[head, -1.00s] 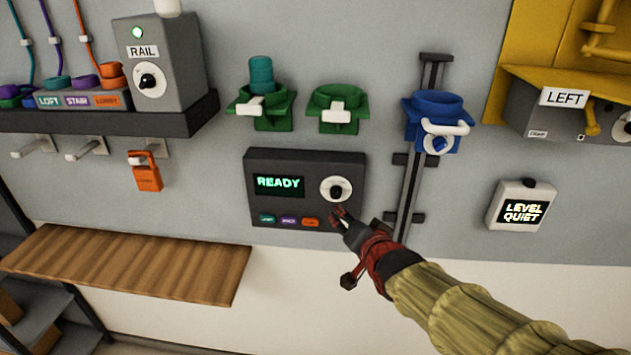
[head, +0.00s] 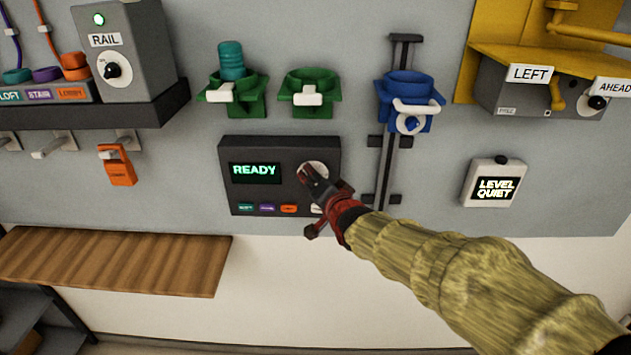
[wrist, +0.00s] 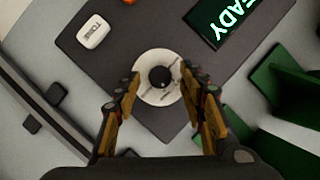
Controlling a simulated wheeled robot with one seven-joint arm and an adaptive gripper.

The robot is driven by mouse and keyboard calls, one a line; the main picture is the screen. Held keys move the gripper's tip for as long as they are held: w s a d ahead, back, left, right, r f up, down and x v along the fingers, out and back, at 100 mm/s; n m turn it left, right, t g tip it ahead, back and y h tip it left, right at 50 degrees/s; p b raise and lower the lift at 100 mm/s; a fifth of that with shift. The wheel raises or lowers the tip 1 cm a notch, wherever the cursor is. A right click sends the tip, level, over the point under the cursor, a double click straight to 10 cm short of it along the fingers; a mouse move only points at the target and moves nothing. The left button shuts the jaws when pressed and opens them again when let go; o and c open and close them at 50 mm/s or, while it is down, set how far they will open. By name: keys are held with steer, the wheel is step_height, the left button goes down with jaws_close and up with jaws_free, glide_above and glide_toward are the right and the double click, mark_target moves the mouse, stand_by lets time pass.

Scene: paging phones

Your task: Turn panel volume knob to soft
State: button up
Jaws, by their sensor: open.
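The dark panel (head: 232,190) is fixed to the wall, and its screen reads READY (head: 254,172). Its volume knob (wrist: 160,77) is a small black knob on a white round dial (wrist: 155,98) with dark marks. In the head view my gripper (head: 308,172) covers the knob and most of the dial. In the wrist view my gripper (wrist: 165,88) is open, with one finger on each side of the dial. The knob lies between and slightly beyond the fingertips. I cannot tell whether they touch it. The knob's pointer setting is too small to read.
Green holders (head: 310,97) sit above the panel. A blue holder (head: 408,90) on a dark vertical rail (head: 388,160) is to its right. A small box (head: 493,184) reads LEVEL QUIET. A wooden shelf (head: 110,262) is below left. A white button (wrist: 93,31) sits beside the dial.

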steer(key=c, duration=0.3)
jaws_close()
stand_by(0.3)
